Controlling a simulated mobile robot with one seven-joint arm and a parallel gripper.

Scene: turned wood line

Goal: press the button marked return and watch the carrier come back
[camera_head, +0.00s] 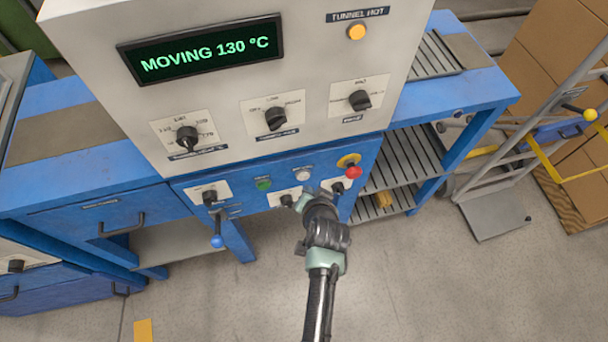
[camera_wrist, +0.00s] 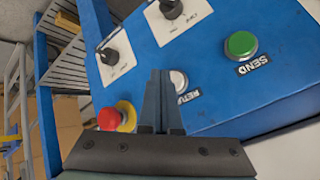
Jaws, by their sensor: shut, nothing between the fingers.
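The white button (camera_head: 303,174) on the blue front panel shows in the head view between a green and a red button. In the wrist view the white button (camera_wrist: 181,80) has a label partly hidden by my fingers, with the letters "RETU" visible. My gripper (camera_head: 302,199) is just below the white button in the head view. In the wrist view its closed fingers (camera_wrist: 161,78) overlap the button's left edge, and nothing is between them. I cannot tell whether they touch the button. I cannot make out a carrier in either view.
The display (camera_head: 205,55) reads "MOVING 130 °C". An amber "TUNNEL HOT" lamp (camera_head: 357,32) looks lit. The green SEND button (camera_wrist: 241,45) and a red mushroom button (camera_wrist: 109,119) flank the white one. Black knobs (camera_head: 275,118) line the panels. A hand truck with cartons (camera_head: 555,60) stands right.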

